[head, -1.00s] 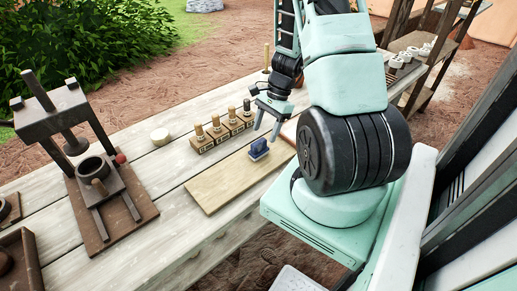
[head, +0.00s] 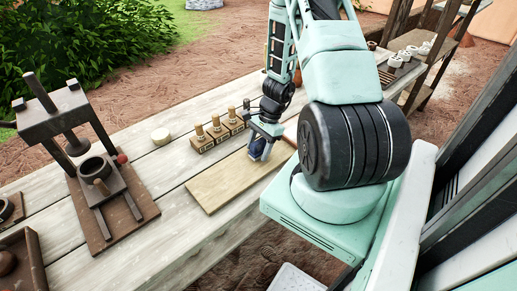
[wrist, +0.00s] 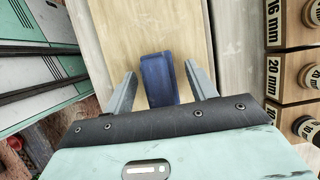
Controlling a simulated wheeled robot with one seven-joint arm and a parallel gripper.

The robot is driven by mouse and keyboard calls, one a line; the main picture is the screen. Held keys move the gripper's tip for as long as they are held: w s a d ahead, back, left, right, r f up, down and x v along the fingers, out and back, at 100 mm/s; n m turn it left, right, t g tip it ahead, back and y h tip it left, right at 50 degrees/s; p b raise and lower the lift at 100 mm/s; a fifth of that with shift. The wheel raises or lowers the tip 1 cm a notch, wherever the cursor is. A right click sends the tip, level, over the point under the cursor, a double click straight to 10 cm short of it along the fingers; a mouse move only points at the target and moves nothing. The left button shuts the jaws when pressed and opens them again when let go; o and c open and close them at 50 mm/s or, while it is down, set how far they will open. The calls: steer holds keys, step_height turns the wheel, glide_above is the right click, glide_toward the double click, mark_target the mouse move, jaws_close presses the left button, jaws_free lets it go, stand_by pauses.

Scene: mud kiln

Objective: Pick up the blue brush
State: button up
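The blue brush (head: 259,149) stands on a pale wooden board (head: 215,187) on the table. In the wrist view the blue brush (wrist: 159,80) shows as a dark blue block between the two fingers. My gripper (head: 262,143) is down over the brush in the head view and partly hides it. In the wrist view my gripper (wrist: 160,82) is open, with one finger on each side of the brush.
A row of wooden blocks with pegs (head: 216,134), marked in millimetres, stands just behind the board. A press (head: 85,165) stands at the left and a pale round disc (head: 160,136) lies between. The table's front edge is near the board.

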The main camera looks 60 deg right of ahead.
mark_target(258, 141)
steer(key=c, duration=1)
steer(key=shift+r, duration=0.1)
step_height(258, 141, up, 10)
steer(key=shift+f, duration=0.1)
steer(key=o, duration=0.5)
steer(key=c, duration=0.3)
